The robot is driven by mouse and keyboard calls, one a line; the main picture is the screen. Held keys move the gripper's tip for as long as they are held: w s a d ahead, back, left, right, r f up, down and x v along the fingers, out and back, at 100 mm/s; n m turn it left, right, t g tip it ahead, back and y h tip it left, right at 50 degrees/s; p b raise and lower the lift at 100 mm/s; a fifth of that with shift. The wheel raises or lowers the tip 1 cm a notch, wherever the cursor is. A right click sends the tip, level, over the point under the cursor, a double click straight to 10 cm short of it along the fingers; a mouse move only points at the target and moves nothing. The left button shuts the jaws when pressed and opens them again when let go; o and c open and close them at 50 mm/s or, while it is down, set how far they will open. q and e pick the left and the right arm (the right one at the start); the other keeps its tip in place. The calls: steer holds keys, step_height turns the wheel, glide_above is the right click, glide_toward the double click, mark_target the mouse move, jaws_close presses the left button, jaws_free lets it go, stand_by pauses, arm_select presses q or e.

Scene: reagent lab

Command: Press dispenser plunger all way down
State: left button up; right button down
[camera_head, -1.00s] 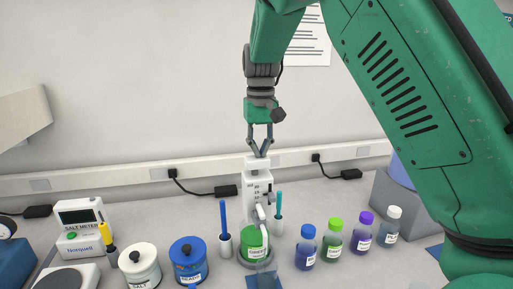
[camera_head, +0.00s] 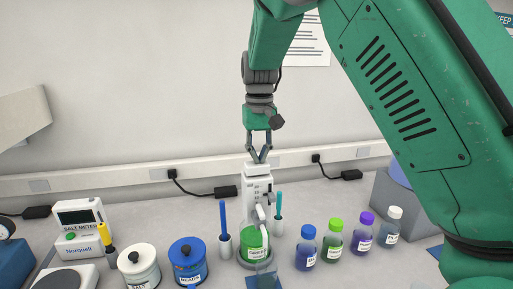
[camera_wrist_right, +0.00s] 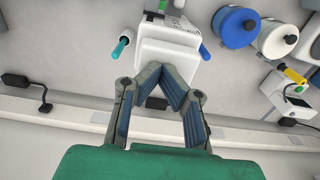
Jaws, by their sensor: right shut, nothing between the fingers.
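The dispenser (camera_head: 256,192) is a white upper part with a scale, standing on a bottle with green contents (camera_head: 254,241) at the middle of the bench. Its white top, the plunger head (camera_head: 257,171), lies just under my right gripper (camera_head: 259,161). My right gripper is shut and empty, pointing down, with its fingertips at the plunger head and seemingly touching it. In the right wrist view the fingertips (camera_wrist_right: 164,66) meet at the edge of the white plunger head (camera_wrist_right: 166,52). How much plunger travel is left cannot be told. My left gripper is not in view.
Blue (camera_head: 225,233) and teal (camera_head: 278,216) sticks stand in holders close beside the dispenser. Several capped bottles (camera_head: 333,239) stand to the right. A blue jar (camera_head: 188,262), a white jar (camera_head: 139,266) and a salt meter (camera_head: 81,228) stand to the left.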

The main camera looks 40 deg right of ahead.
steer(key=shift+f, duration=0.1)
steer(key=shift+a+r, duration=0.3)
steer(key=shift+a, duration=0.4)
steer(key=shift+d+r+p, duration=0.1)
steer(key=shift+r+p, duration=0.45)
steer(key=shift+p, duration=0.15)
steer(key=shift+d+r+p, duration=0.3)
steer(key=shift+r+p, duration=0.25)
steer(key=shift+p, duration=0.15)
steer(key=shift+d+r, duration=0.15)
steer(key=shift+r, duration=0.65)
steer(key=shift+a+r, duration=0.2)
steer(key=shift+r, duration=0.35)
steer(key=shift+a+r, duration=0.15)
steer(key=shift+r, duration=0.35)
steer(key=shift+a+r, duration=0.1)
steer(key=shift+r, duration=0.6)
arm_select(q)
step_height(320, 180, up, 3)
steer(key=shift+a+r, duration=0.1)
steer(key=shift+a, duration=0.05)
arm_select(e)
steer(key=shift+d+r, duration=0.4)
steer(key=shift+r, duration=0.25)
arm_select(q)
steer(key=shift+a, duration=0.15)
arm_select(e)
steer(key=shift+a, duration=0.25)
